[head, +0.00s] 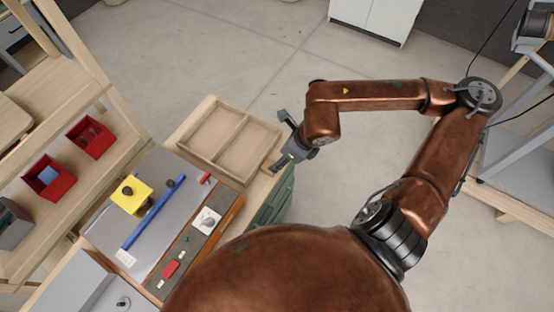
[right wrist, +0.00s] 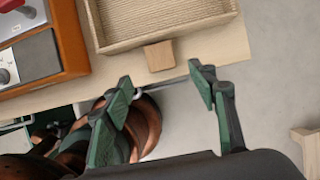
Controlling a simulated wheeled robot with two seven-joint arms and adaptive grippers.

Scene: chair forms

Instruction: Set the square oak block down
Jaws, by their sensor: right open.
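The square oak block (right wrist: 160,56) rests on the pale wooden tabletop (right wrist: 228,45), close to the outer wall of a divided wooden tray (right wrist: 168,38) and near the table edge. My right gripper (right wrist: 158,76) is open and empty, its green-padded fingers apart, with the block just beyond and between the fingertips in the right wrist view. In the head view my right gripper (head: 284,161) is at the tray's right corner and partly hides that spot. My left gripper is not in view.
A grey board (head: 146,222) with a yellow block (head: 132,196) and a blue bar (head: 153,212) lies left of the tray. Red bins (head: 90,137) stand on the left shelf. A green cabinet (head: 270,208) is below the table edge; open floor lies beyond.

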